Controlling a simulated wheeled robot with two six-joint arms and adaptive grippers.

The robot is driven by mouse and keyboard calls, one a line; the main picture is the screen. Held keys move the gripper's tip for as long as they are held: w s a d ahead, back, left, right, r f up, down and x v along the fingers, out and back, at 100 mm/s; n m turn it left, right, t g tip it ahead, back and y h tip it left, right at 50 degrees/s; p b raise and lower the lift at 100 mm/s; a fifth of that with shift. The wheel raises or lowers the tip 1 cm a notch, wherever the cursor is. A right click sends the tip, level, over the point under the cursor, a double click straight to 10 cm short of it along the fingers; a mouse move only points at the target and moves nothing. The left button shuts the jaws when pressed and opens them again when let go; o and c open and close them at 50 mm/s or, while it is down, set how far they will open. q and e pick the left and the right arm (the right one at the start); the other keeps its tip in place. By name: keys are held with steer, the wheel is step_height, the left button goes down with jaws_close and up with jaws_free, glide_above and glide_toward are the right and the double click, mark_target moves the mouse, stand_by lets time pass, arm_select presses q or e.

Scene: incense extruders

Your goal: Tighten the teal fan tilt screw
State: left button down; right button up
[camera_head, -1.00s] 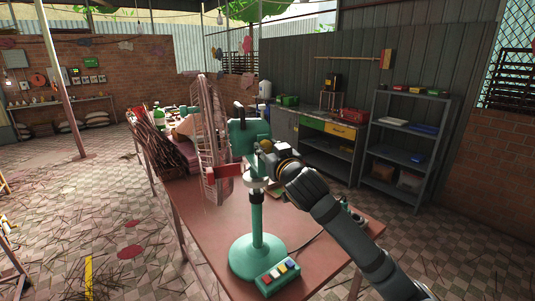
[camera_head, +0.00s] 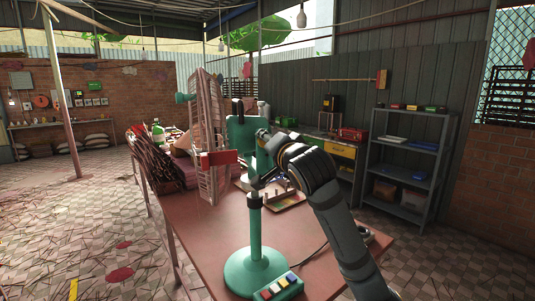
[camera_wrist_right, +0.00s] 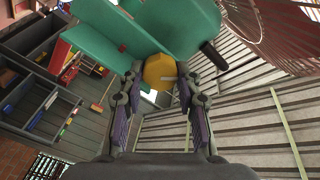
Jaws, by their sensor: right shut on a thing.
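The teal fan (camera_head: 243,138) stands on a round teal base (camera_head: 256,270) on the red-brown table, its pink wire cage (camera_head: 208,140) seen nearly edge-on at the left. A yellow-orange knob, the tilt screw (camera_wrist_right: 159,70), shows in the right wrist view against the teal body. My right gripper (camera_wrist_right: 160,90) is shut on it, with one finger on each side. In the head view my right arm reaches in from the lower right and its wrist hides the knob. My left gripper is in neither view.
The table (camera_head: 205,235) carries a button box (camera_head: 278,287) by the fan's base, a tray (camera_head: 290,197) behind it, and a bundle of sticks (camera_head: 160,165) at the back left. Grey shelves (camera_head: 408,165) stand at the right. The floor at left is open.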

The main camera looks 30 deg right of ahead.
steer(key=shift+f+m+b, duration=0.15)
steer(key=shift+m+b, duration=3.05)
steer(key=shift+m, duration=0.3)
steer(key=o, duration=1.2)
steer(key=shift+c, duration=0.2)
steer(key=v, duration=1.2)
